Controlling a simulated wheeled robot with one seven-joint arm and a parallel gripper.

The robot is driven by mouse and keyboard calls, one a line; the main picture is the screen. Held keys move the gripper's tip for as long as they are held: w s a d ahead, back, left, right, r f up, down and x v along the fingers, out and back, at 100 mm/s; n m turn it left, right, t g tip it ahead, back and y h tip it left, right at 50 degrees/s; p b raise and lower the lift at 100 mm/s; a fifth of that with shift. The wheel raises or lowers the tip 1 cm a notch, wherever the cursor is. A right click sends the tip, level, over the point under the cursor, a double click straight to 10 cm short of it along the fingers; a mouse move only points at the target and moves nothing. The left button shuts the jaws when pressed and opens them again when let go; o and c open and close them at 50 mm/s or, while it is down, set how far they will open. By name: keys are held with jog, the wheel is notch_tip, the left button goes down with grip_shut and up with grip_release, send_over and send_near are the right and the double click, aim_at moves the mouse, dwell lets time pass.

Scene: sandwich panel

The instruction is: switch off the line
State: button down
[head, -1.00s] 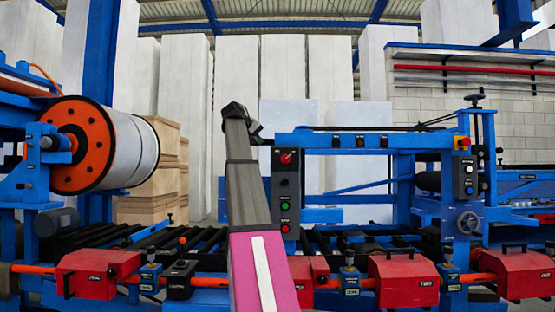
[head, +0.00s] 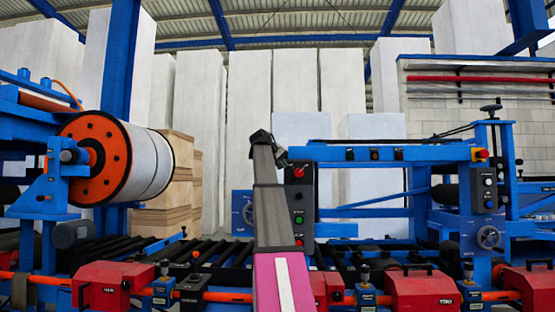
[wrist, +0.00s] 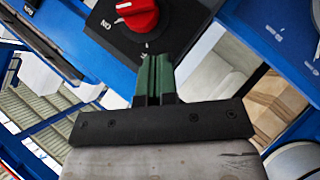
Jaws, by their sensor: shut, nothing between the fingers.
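A narrow dark control box (head: 299,210) hangs on the blue frame in the head view. It has a red rotary knob (head: 298,172) at its top and round green and red buttons below. In the wrist view the red knob (wrist: 137,12) is large at the top edge, partly cut off, on a black plate (wrist: 112,35) with an "ON" marking. My gripper (wrist: 155,60) is shut and empty, its green fingertips just below the knob in the picture. I cannot tell whether they touch the plate.
A large white roll with an orange end (head: 115,162) stands left. Red housings (head: 420,288) and a roller bed (head: 120,250) run across the front. White panels stand behind.

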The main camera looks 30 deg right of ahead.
aim_at(301, 177)
jog(key=shift+s+d+f, duration=0.25)
jog(key=shift+d+f, duration=0.65)
jog(key=shift+s+d+f, duration=0.25)
jog(key=shift+d+f, duration=0.6)
jog(key=shift+f, duration=0.05)
jog(key=shift+f+n+h, duration=0.35)
jog(key=shift+n+h, duration=0.15)
jog(key=shift+h, duration=0.3)
jog(key=shift+f+n+h, duration=0.3)
jog(key=shift+n+h, duration=0.1)
jog(key=shift+h, duration=0.2)
jog(key=shift+s+f+n+g+h, duration=0.1)
jog(key=shift+f+n+g+h, duration=0.35)
jog(key=shift+n+h, duration=0.65)
jog(key=shift+s+d+f+n+t+h, duration=0.15)
jog(key=shift+f+n+t+h, duration=0.1)
jog(key=shift+n+h, duration=0.25)
jog(key=shift+w+d+f+n+t+h, duration=0.1)
jog(key=shift+f+n+t+h, duration=0.1)
jog(key=shift+n+h, duration=0.3)
jog(key=n+h, duration=0.1)
jog(key=n, duration=0.1)
jog(key=n+t+h, duration=0.1)
jog(key=shift+s+d+f+h, duration=0.25)
jog(key=shift+d+f+h, duration=0.05)
jog(key=shift+d+f, duration=0.05)
jog(key=shift+d, duration=0.1)
jog(key=shift+s+d+f, duration=0.15)
jog(key=shift+d, duration=0.05)
jog(key=shift+a+f, duration=0.1)
